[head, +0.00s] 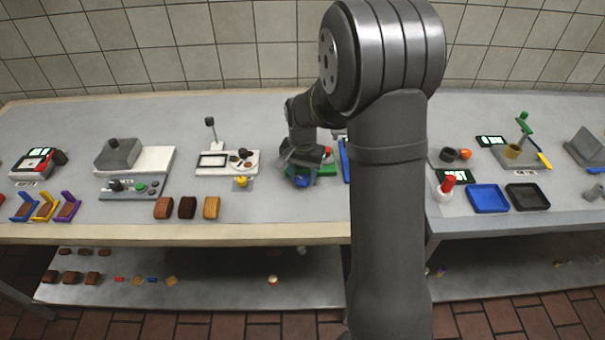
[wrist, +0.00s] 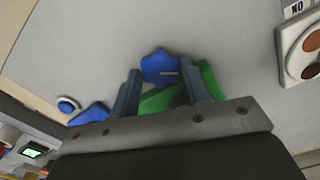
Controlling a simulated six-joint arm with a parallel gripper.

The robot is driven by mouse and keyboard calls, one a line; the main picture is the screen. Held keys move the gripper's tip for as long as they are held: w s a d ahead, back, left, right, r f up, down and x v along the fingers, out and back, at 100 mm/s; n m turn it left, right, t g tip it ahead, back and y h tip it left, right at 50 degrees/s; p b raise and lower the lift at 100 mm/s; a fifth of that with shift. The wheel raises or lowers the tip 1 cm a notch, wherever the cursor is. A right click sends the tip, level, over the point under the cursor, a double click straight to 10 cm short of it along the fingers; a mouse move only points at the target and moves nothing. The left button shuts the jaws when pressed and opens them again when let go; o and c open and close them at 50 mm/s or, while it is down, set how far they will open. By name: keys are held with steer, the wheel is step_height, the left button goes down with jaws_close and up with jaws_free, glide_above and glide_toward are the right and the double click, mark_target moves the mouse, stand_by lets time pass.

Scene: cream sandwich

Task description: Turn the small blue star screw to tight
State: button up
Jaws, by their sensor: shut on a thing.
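The blue star screw (wrist: 160,67) shows in the wrist view between the two fingers of my gripper (wrist: 163,85), which is shut on it. A pale mark lies across its face. A green body (wrist: 208,78) sits around and behind the fingers. In the head view my gripper (head: 302,168) is low over the green body (head: 326,170), and a blue part (head: 303,182) shows under it. My gripper hides much of the screw there, and I cannot tell how far it is turned.
In the wrist view another blue piece (wrist: 90,115) and a round blue and white part (wrist: 68,104) lie at the left. In the head view a white board with a lever (head: 228,163) stands left of my gripper. Three brown blocks (head: 187,207) line the front edge.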

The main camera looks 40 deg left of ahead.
mark_target(302, 179)
stand_by(0.4)
steer(key=o, duration=1)
steer(key=shift+c, duration=0.2)
step_height(302, 179, up, 18)
steer(key=shift+f, duration=0.25)
